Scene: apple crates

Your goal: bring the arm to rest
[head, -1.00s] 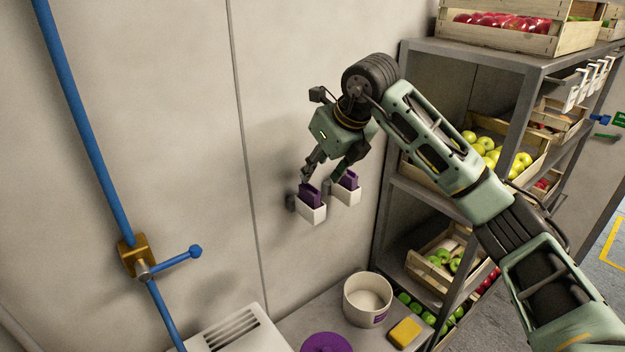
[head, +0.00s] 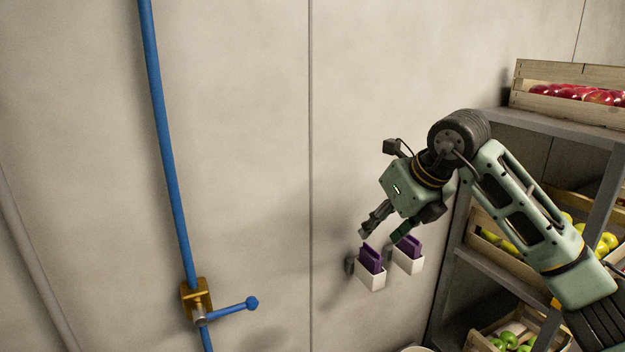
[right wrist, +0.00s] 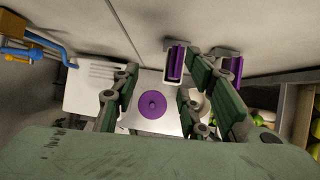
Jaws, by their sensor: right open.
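My right arm (head: 520,205) reaches in from the right in the head view. My right gripper (head: 383,232) is open and empty, pointing down just above two white wall holders. The left holder (head: 371,277) and the right holder (head: 408,263) each carry a purple item, the left one (head: 372,257) and the right one (head: 409,245). In the right wrist view the open fingers show with the left purple item (right wrist: 175,64) beyond them, and nothing is between them. My left gripper is not in view.
A blue pipe (head: 165,140) with a brass valve (head: 195,297) and blue lever (head: 232,308) runs down the wall on the left. A grey shelf (head: 540,126) with apple crates (head: 530,98) stands right. Below, a purple disc (right wrist: 153,104) lies on a white surface.

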